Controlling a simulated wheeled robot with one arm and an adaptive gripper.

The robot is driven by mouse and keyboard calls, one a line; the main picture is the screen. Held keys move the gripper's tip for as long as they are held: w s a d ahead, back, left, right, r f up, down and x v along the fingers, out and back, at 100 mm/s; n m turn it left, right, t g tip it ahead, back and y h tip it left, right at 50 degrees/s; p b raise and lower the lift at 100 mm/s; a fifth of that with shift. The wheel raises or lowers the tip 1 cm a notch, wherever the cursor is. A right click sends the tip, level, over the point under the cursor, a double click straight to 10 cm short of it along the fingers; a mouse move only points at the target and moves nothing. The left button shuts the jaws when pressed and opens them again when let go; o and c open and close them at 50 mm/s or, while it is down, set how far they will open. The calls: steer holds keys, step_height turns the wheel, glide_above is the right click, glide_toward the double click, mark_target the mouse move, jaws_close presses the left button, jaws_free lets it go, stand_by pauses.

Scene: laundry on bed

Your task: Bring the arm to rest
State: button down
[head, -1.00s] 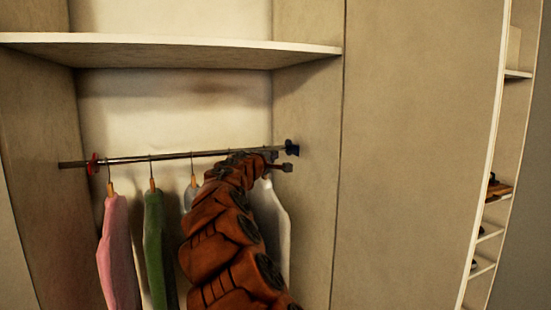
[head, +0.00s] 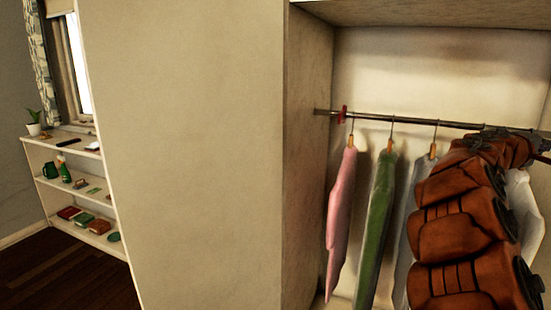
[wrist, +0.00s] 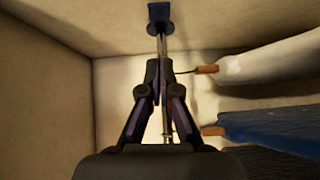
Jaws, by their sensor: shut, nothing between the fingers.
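My orange arm reaches up into the open wardrobe at the right of the head view. My gripper (wrist: 158,68) is shut and empty in the wrist view, its fingertips together in front of the metal clothes rod (head: 408,122). The rod also shows behind the fingers in the wrist view, ending at a blue bracket (wrist: 160,14). In the head view, my gripper is at the right edge near the rod, and its fingers are not clear there. I cannot tell whether the fingers touch the rod.
Pink (head: 342,215), green (head: 377,220) and grey-blue (head: 402,240) garments hang left of my arm. A white garment (head: 528,215) hangs partly behind it. Wrist view: white (wrist: 270,62) and blue (wrist: 265,128) garments are close on the right. A wardrobe panel and shelves (head: 75,190) stand left.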

steer(key=s+a+f+m+g+y+p, duration=0.1)
steer(key=s+a+f+y, duration=0.4)
steer(key=s+a, duration=0.6)
steer(key=s+a+f+g+y+p, duration=0.3)
steer(key=s+a+f, duration=0.6)
steer(key=a, duration=1.4)
steer(key=s+a+f+m+g+y+p, duration=0.1)
steer(key=s+a+f+y+p, duration=0.5)
steer(key=s+a, duration=0.8)
steer(key=a+f+g+y, duration=0.1)
steer(key=a+f+y, duration=0.1)
steer(key=a+y, duration=0.1)
steer(key=shift+s+a+m, duration=0.25)
steer(key=shift+a+m, duration=0.05)
steer(key=shift+a, duration=0.25)
steer(key=shift+d, duration=0.1)
